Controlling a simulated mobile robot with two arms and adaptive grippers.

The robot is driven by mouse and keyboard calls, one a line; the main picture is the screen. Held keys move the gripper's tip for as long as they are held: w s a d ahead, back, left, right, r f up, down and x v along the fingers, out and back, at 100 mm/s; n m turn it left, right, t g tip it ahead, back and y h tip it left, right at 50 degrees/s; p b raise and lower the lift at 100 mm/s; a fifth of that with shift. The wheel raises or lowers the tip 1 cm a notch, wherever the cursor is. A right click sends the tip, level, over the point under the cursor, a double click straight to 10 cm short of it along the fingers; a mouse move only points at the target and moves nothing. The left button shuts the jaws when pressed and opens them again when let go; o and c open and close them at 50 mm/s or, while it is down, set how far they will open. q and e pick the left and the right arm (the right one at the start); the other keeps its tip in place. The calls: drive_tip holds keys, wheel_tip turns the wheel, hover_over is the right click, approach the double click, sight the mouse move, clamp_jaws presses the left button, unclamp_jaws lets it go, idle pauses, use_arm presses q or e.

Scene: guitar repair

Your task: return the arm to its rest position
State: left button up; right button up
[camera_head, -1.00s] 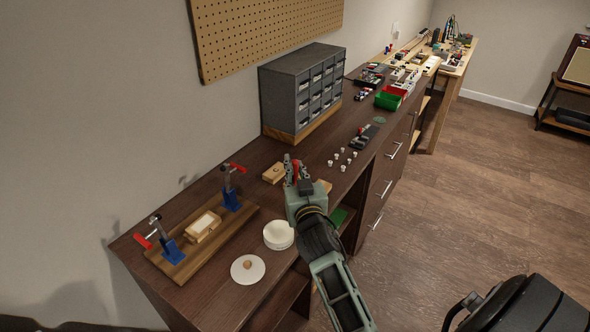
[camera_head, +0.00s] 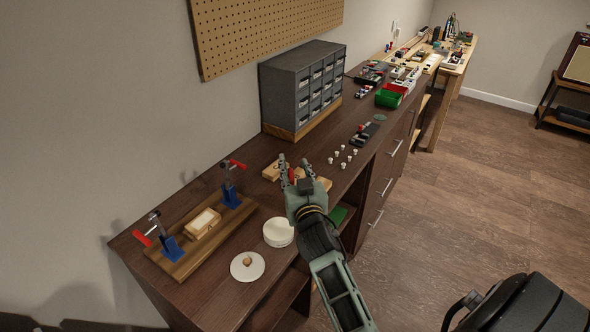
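My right arm comes in from the lower right over the dark wooden workbench (camera_head: 200,290). My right gripper (camera_head: 295,168) points away toward the back of the bench, with its two fingers spread apart. A small red thing (camera_head: 292,175) shows between or just behind the fingers; I cannot tell whether it touches them. Light wooden blocks (camera_head: 271,171) lie beside and partly behind the gripper. My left gripper is not in view.
A clamp board (camera_head: 184,266) with two blue, red-handled clamps stands at the left. A white round container (camera_head: 278,232) and a white lid (camera_head: 247,266) are near the front edge. A grey drawer cabinet (camera_head: 290,95) stands at the back. Several small white pieces (camera_head: 343,158) lie beyond the gripper.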

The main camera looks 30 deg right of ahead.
drive_tip(key=v, duration=0.7)
drive_tip(key=shift+s, duration=0.2)
drive_tip(key=shift+a, duration=0.1)
idle(0.6)
